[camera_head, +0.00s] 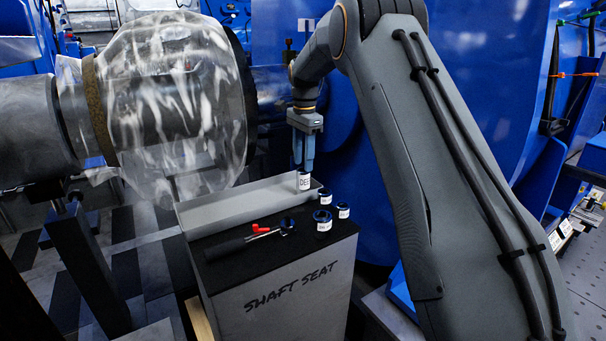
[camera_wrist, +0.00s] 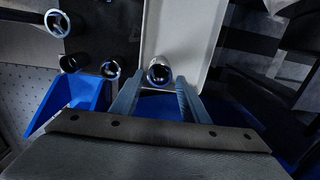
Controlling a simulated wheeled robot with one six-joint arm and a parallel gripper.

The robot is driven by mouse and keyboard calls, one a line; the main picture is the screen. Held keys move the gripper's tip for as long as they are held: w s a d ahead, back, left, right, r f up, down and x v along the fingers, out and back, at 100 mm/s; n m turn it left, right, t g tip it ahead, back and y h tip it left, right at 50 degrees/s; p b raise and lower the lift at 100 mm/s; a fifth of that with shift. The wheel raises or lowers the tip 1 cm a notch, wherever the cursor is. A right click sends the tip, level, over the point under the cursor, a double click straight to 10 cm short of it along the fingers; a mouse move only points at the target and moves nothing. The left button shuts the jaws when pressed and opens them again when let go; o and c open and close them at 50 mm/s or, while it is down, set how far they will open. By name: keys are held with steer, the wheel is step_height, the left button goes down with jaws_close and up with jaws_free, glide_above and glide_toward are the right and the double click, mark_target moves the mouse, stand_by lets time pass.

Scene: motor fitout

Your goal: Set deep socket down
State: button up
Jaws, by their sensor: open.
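The deep socket (camera_head: 303,181) is a cylinder with a white label reading "DEE", upright at the right end of the long grey tray (camera_head: 240,206). My gripper (camera_head: 303,165) is directly above it, pointing down, its fingers around the socket's upper part. In the wrist view, the socket's open round top (camera_wrist: 159,73) shows between and just beyond the tips of my gripper (camera_wrist: 157,85). The fingers are spread, with a gap on each side of the socket. The socket's base is hidden by the tray wall.
Several shorter labelled sockets (camera_head: 322,220) stand on the black top beside the tray. A ratchet with a red piece (camera_head: 258,229) lies in front, on the "SHAFT SEAT" stand (camera_head: 290,288). A plastic-wrapped shaft (camera_head: 175,95) is at the left. A blue bin (camera_wrist: 68,97) shows in the wrist view.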

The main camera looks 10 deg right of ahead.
steer(key=shift+r, duration=1.65)
steer(key=s+a+r+n, duration=0.25)
steer(key=s+n, duration=0.45)
steer(key=s, duration=1.1)
steer(key=s+f+n, duration=0.3)
steer(key=s+n, duration=0.1)
steer(key=s, duration=0.9)
steer(key=s+a+f+n, duration=0.1)
steer(key=s+f+n, duration=0.2)
steer(key=s, duration=1.1)
steer(key=shift+s+a+f+n, duration=0.15)
steer(key=shift+a+f+n, duration=0.2)
steer(key=shift+f, duration=0.35)
steer(key=shift+r, duration=0.1)
step_height(320, 180, up, 6)
steer(key=s+d+p, duration=0.1)
steer(key=d+p, duration=0.1)
steer(key=p, duration=0.9)
steer(key=shift+d, duration=0.25)
